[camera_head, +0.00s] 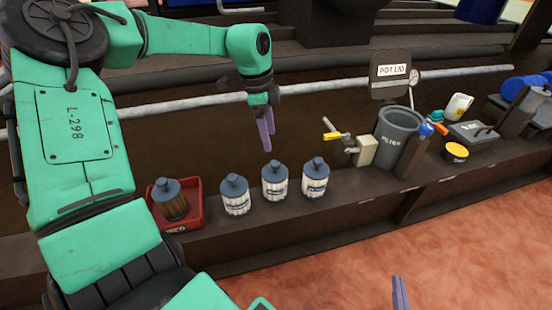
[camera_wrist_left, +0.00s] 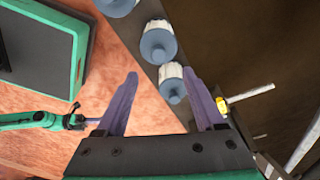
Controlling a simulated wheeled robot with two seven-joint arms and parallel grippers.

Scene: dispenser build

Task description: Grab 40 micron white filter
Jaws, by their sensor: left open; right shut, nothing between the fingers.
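Three white filters with blue-grey caps stand upright in a row on the ledge: the left one (camera_head: 236,200), the middle one (camera_head: 275,186) and the right one (camera_head: 315,184). Their labels are too small to read, so I cannot tell which is 40 micron. My left gripper (camera_head: 267,148) is open and empty, above and behind the row. In the left wrist view its fingers (camera_wrist_left: 160,73) spread apart, with the right filter (camera_wrist_left: 172,85) and the middle filter (camera_wrist_left: 158,42) beyond them. My right gripper (camera_head: 400,294) is shut and empty at the bottom of the head view, away from the ledge.
A brown filter (camera_head: 172,205) stands in a red tray (camera_head: 192,219) left of the row. To the right are a valve with a yellow handle (camera_head: 334,136), a grey pot (camera_head: 395,145), a lid sign (camera_head: 391,72) and a yellow tin (camera_head: 455,153). A pale pipe runs behind.

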